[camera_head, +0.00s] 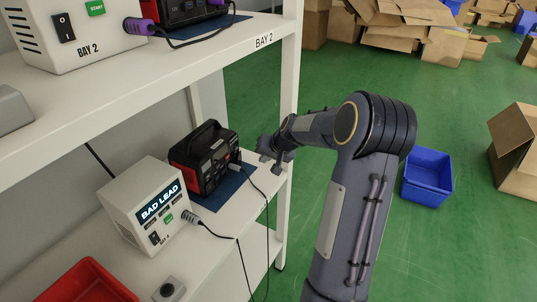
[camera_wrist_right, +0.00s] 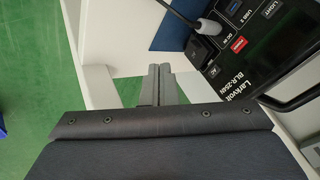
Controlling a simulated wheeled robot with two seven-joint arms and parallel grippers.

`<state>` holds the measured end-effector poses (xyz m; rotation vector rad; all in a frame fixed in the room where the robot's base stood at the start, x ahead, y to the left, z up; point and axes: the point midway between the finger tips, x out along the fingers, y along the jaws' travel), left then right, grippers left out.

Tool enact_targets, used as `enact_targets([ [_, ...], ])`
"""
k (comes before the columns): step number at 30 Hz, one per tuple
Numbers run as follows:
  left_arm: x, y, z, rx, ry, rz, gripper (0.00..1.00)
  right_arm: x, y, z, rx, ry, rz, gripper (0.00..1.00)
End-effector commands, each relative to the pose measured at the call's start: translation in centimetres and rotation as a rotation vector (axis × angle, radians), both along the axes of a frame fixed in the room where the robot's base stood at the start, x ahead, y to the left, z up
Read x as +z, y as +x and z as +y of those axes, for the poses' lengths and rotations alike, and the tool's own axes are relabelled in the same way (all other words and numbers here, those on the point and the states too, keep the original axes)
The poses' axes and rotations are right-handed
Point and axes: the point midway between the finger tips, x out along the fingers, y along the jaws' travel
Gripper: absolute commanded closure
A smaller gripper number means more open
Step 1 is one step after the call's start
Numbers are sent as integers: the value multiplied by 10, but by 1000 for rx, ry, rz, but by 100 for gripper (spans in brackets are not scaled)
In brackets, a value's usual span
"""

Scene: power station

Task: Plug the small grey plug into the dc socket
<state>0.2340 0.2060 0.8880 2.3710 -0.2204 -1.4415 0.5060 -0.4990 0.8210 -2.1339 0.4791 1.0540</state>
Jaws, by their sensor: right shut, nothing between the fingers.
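The black and red power station (camera_head: 205,155) stands on a blue mat on the lower shelf. A small grey plug (camera_head: 234,168) with a dark cable is at its front panel. In the right wrist view the light grey plug (camera_wrist_right: 208,27) is at the panel beside the "DC IN" label; I cannot tell how deeply it is seated. My right gripper (camera_head: 275,158) is beside the power station, near the shelf post. In the wrist view its fingers (camera_wrist_right: 160,82) are together and empty, apart from the plug. My left gripper is not in view.
A white tester (camera_head: 130,215) reading "BAD LEAD" stands left of the power station, with a grey connector (camera_head: 190,217) at its side. A red bin (camera_head: 85,283) is at the front left. The upper shelf (camera_head: 200,55) overhangs. A blue crate (camera_head: 427,177) and cardboard boxes are on the green floor.

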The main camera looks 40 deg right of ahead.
Motion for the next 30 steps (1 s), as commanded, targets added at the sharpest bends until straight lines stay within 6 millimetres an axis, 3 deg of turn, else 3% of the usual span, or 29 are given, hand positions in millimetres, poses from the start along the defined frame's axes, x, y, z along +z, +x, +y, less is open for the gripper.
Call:
enact_targets([
  [6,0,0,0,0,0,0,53,-35,29,2,3,1,1,100],
  [15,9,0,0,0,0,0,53,-32,55,22,2,-1,-1,100],
  [30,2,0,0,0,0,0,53,-34,60,32,5,-1,-2,100],
])
